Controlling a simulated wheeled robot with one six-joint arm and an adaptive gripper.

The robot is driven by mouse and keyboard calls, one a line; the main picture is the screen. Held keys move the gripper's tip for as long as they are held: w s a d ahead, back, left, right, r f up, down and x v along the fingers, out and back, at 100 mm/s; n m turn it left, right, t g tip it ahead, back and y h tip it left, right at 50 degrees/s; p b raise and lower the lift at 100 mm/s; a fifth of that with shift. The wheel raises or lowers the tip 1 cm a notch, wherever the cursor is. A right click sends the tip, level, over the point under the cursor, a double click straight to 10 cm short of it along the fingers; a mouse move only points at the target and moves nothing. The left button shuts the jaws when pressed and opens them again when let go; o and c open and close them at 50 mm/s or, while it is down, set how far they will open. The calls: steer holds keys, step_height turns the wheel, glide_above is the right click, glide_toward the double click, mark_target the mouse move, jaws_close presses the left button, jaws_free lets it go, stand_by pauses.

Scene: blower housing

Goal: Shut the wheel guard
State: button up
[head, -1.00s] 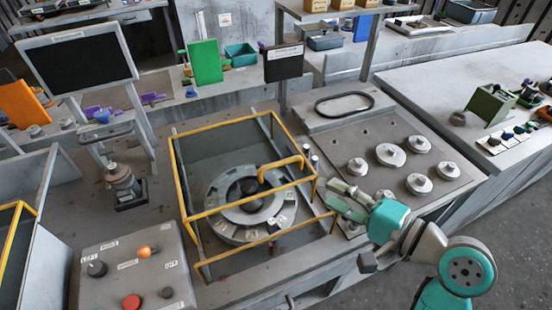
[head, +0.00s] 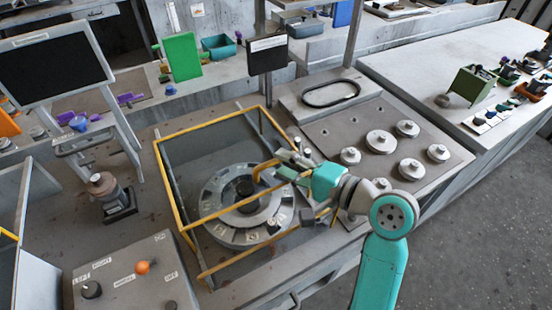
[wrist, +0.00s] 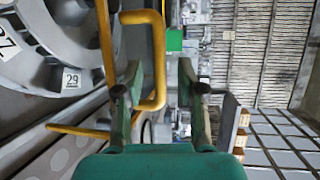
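The wheel guard is a yellow-edged frame (head: 172,190) with clear sides around the grey wheel (head: 215,190). Its bent yellow handle (head: 262,168) sits on the bar crossing above the wheel, on the right side. My gripper (head: 283,165) is at the handle, reaching in from the right. In the wrist view the two green fingers are apart, and the handle (wrist: 159,50) shows in the gap between them, nearer the left finger. I cannot tell whether a finger touches it.
A control box with buttons (head: 135,270) stands front left. A small black sign (head: 267,54) and a post rise behind the guard. A monitor (head: 55,65) stands back left.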

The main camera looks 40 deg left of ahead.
steer(key=shift+a+f, duration=0.15)
steer(key=shift+a, duration=0.6)
steer(key=shift+a+f, duration=0.1)
steer(key=shift+a, duration=0.6)
jaws_close()
